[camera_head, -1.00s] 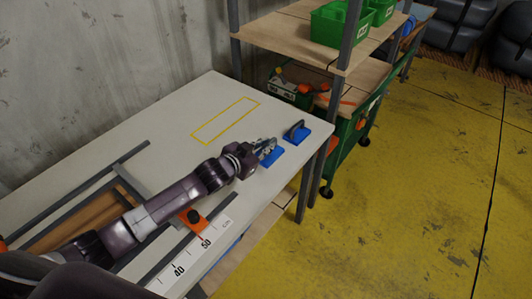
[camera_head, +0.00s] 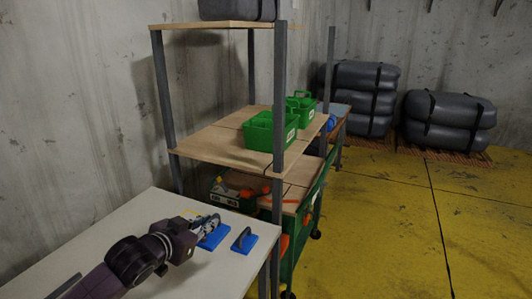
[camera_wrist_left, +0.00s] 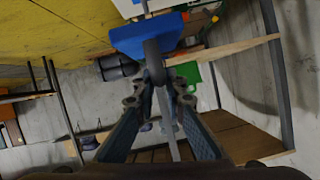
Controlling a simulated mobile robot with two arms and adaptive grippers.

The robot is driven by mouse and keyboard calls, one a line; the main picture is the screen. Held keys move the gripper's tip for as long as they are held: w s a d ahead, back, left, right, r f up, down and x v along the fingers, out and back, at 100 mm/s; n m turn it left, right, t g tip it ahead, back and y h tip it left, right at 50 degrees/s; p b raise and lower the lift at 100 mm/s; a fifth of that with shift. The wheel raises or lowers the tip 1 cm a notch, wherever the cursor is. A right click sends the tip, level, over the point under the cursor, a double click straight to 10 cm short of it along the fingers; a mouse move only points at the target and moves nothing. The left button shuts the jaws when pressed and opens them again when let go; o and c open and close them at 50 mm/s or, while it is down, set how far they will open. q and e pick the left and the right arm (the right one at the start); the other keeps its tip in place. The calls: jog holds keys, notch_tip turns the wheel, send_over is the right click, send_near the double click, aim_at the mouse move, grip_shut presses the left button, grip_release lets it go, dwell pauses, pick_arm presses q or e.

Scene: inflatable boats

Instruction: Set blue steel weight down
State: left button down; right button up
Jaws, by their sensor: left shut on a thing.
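My left gripper (camera_head: 207,224) is shut on the handle of a blue steel weight (camera_head: 214,238), near the far right part of the white table (camera_head: 75,250). In the left wrist view the grey handle stands between my fingertips (camera_wrist_left: 158,82), with the flat blue base (camera_wrist_left: 148,36) beyond them. I cannot tell whether that base touches the tabletop. A second blue weight (camera_head: 244,243) with a dark handle sits on the table just right of the held one. The yellow outline on the table is mostly hidden behind my arm. My right gripper is not in view.
A wooden shelf unit (camera_head: 215,140) with grey posts stands close behind the table and holds green bins (camera_head: 270,130). A green cart (camera_head: 310,215) stands to its right. Grey bundled boats (camera_head: 450,118) lie at the back. The yellow floor (camera_head: 385,230) is clear.

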aim_at(217, 241)
pick_arm(q)
jog(key=s+f, duration=0.1)
jog(key=s, duration=0.1)
jog(key=s+m+h, duration=0.1)
jog(key=s, duration=0.1)
jog(key=s+f+h, duration=0.1)
jog(key=s, duration=0.1)
jog(key=shift+d+f+m+g, duration=0.25)
jog(key=shift+f+m+g, duration=0.05)
jog(key=shift+m, duration=0.1)
jog(key=s+r+m+g+h, duration=0.1)
jog(key=s+m+g+h, duration=0.1)
jog(key=s, duration=0.7)
jog(key=s+d+r+m+g+h, duration=0.1)
jog(key=s+r+m+g+h, duration=0.1)
jog(key=s, duration=0.8)
jog(key=shift+s+m+h, duration=0.15)
jog(key=shift+m+h, duration=0.45)
jog(key=shift+m, duration=0.4)
